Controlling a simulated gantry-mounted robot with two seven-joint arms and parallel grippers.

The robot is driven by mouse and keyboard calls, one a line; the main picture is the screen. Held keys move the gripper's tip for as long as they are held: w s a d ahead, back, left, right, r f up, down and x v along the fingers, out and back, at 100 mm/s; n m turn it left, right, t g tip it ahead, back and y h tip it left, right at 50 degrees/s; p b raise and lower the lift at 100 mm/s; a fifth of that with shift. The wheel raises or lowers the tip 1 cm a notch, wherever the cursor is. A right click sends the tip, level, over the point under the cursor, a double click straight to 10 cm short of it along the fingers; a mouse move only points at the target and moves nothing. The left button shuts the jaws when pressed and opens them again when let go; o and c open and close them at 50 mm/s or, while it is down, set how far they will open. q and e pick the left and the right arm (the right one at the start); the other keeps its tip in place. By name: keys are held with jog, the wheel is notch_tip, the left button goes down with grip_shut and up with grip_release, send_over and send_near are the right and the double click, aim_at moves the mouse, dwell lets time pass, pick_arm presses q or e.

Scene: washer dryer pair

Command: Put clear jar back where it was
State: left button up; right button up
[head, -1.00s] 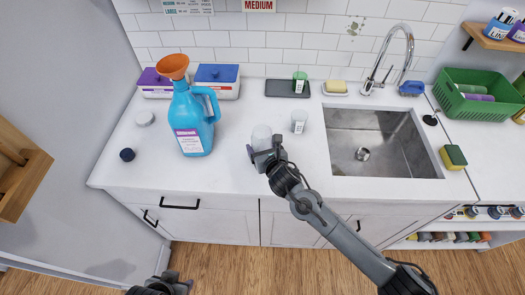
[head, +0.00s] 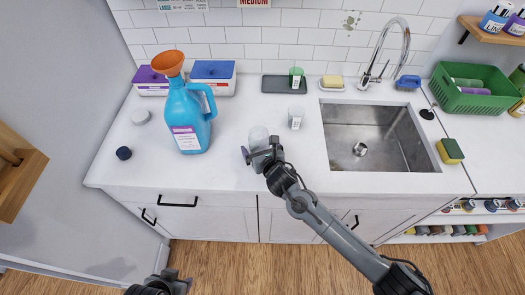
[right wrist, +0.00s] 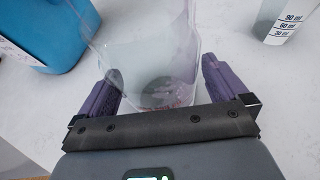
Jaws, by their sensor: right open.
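The clear jar (head: 258,135) stands upright on the white counter, right of the blue jug. In the right wrist view the jar (right wrist: 150,50) is see-through, with a grey-pink patch at its base. My right gripper (head: 260,152) is open at the jar's near side. In the right wrist view its purple fingers (right wrist: 162,68) lie either side of the jar's lower part, with visible gaps. My left gripper (head: 177,279) is at the bottom edge, away from the counter; its jaws are too unclear to read.
A blue jug (head: 187,118) with an orange funnel stands left of the jar. A clear measuring cup (head: 295,118) stands behind right, before a dark tray (head: 275,84) with a green cup. The sink (head: 365,150) is to the right.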

jog(key=shift+s+d+r, duration=0.1)
jog(key=shift+s+r, duration=0.25)
jog(key=shift+s, duration=0.05)
jog(key=p+v, duration=0.1)
jog(key=v, duration=0.9)
jog(key=shift+s, duration=0.3)
jog(key=shift+s+d+m, duration=0.1)
jog(key=shift+s+m, duration=0.3)
jog(key=shift+s, duration=0.05)
jog(key=s+d+f+n+g+h, duration=0.1)
jog(key=s+d+f+n+g, duration=0.1)
jog(key=s+d+n, duration=0.4)
jog(key=s+d+f+n+g+h, duration=0.2)
jog(key=s+d+n, duration=0.4)
jog(key=s+n, duration=0.7)
jog(key=s+d+f+n+g+h, duration=0.1)
jog(key=s+d+f+n+g, duration=0.3)
jog(key=s+n, duration=0.5)
jog(key=d+n+g, duration=0.1)
jog(key=d+n, duration=0.1)
jog(key=n, duration=0.5)
jog(key=shift+s, duration=0.35)
jog(key=shift+d, duration=0.1)
